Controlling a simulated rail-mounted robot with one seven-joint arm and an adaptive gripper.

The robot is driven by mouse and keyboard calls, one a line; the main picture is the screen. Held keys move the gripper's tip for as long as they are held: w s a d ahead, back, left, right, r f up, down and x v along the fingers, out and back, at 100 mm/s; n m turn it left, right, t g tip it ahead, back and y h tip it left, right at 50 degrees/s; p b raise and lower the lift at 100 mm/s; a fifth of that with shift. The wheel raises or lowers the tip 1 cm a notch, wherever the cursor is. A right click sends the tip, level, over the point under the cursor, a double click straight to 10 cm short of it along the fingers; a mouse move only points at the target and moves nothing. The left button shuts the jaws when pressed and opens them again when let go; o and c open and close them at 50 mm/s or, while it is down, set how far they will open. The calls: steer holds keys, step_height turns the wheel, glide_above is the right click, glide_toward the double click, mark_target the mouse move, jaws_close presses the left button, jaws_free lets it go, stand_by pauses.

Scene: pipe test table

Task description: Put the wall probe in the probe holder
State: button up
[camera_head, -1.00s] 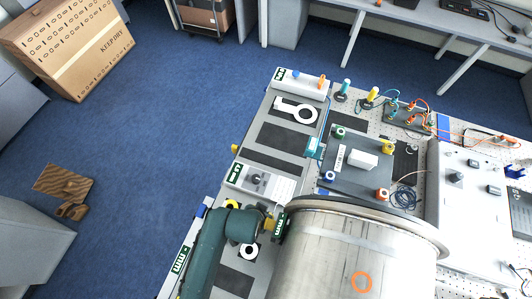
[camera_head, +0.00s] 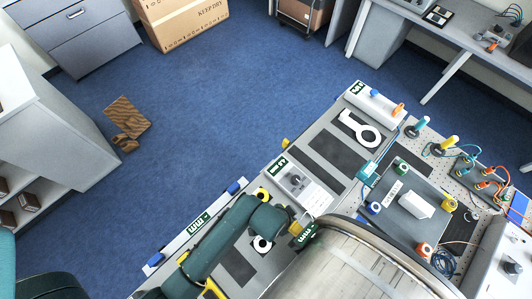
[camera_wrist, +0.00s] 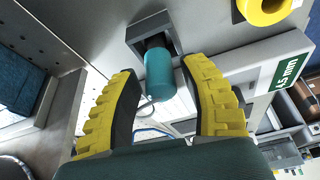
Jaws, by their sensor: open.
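A teal cylinder (camera_wrist: 160,74), which looks like the wall probe, shows in the wrist view. Its far end sits in a dark grey square bracket (camera_wrist: 150,34), possibly the probe holder; I cannot tell for sure. My gripper (camera_wrist: 161,85) is open, with one yellow-padded finger on each side of the cylinder. A gap shows on the right; contact on the left is not visible. In the head view my gripper (camera_head: 298,230) is by the left side of the big metal pipe (camera_head: 350,262), and the cylinder is hidden.
In the head view, a teal box (camera_head: 368,170) with a cable, a grey plate (camera_head: 405,190) and a white block (camera_head: 415,205) stand beyond the pipe.

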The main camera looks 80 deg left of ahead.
steer(key=v, duration=0.3)
steer(key=shift+a, duration=0.1)
steer(key=s+d, duration=0.2)
steer(key=s, duration=0.1)
steer(key=s+d, duration=0.1)
steer(key=s, duration=0.2)
steer(key=s+d, duration=0.2)
steer(key=s, duration=0.1)
steer(key=shift+s+d+b, duration=0.35)
steer(key=shift+b, duration=0.05)
steer(key=shift+s+d+r, duration=0.1)
steer(key=shift+s+d, duration=0.15)
steer(key=shift+s, duration=0.1)
steer(key=shift+r, duration=0.15)
